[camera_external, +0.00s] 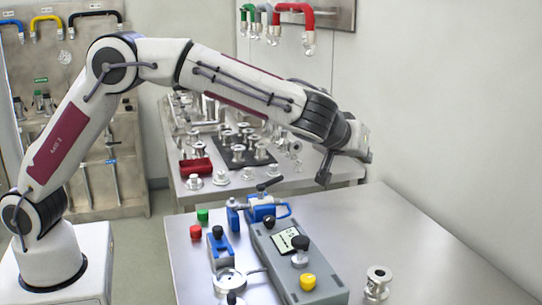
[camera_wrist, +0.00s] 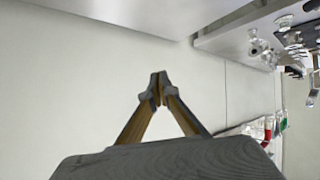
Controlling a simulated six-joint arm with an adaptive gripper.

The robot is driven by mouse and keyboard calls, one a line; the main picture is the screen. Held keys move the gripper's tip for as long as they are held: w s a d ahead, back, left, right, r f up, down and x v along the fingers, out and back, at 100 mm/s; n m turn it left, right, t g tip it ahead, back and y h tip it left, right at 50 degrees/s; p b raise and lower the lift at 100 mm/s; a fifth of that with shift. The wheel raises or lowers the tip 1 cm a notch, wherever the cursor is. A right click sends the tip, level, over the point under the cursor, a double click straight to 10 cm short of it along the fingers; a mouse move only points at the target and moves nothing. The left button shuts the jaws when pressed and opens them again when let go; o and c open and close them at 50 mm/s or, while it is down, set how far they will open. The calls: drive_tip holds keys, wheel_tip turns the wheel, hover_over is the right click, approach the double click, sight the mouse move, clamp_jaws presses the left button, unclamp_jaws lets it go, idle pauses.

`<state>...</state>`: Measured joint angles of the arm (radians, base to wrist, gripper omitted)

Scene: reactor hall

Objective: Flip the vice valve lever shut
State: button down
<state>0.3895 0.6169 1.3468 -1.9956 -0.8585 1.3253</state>
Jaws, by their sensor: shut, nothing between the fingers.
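A blue vice (camera_external: 262,207) stands on the near table, behind the grey control box. A small dark lever (camera_external: 268,184) sits above it, with its handle end pointing up to the right. Whether this lever is open or shut I cannot tell. My gripper (camera_external: 323,178) hangs to the right of the vice and above the table, apart from the lever, with its fingers pointing down. In the wrist view my gripper (camera_wrist: 157,88) has its fingertips together and nothing between them. The vice and its lever do not show in the wrist view.
The grey control box (camera_external: 290,262) carries a display, a black knob and a yellow button. A metal fitting (camera_external: 377,283) stands at the right. A back table (camera_external: 310,172) holds several metal fittings.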

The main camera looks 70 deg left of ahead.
sight(271, 182)
drive_tip(key=s+a+f+m+g, duration=0.1)
drive_tip(key=s+a+g, duration=0.1)
drive_tip(key=s+g, duration=0.2)
drive_tip(key=s+a+f+g+y, duration=0.1)
drive_tip(key=s+g, duration=0.3)
drive_tip(key=s, duration=0.6)
drive_tip(key=shift+a+f+m+y, duration=0.3)
drive_tip(key=shift+a+f+m, duration=0.15)
drive_tip(key=shift+f, duration=0.1)
drive_tip(key=shift+w+a+f, duration=0.1)
drive_tip(key=shift+f, duration=0.05)
drive_tip(key=a+f, duration=0.6)
drive_tip(key=a, duration=0.3)
drive_tip(key=shift+s+a+f, duration=0.2)
drive_tip(key=shift+a+f, duration=0.1)
